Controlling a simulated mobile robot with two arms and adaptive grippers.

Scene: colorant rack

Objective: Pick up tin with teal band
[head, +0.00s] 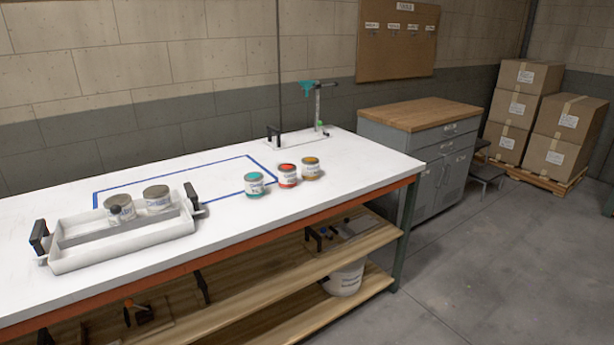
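The tin with the teal band (254,185) stands upright on the white table, at the front right of the blue taped outline. It is the leftmost in a row of three tins. A tin with a red band (287,176) stands to its right, and a tin with an orange-yellow band (311,168) stands beyond that. The lids look coloured like their bands. Neither of my grippers shows in the head view.
A white tray (125,251) with black handles holds two grey-lidded tins at the table's left. A stand with a teal top (318,108) is at the back right. The white table (350,164) is clear right of the tins. A wood-topped cabinet (420,114) stands beyond.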

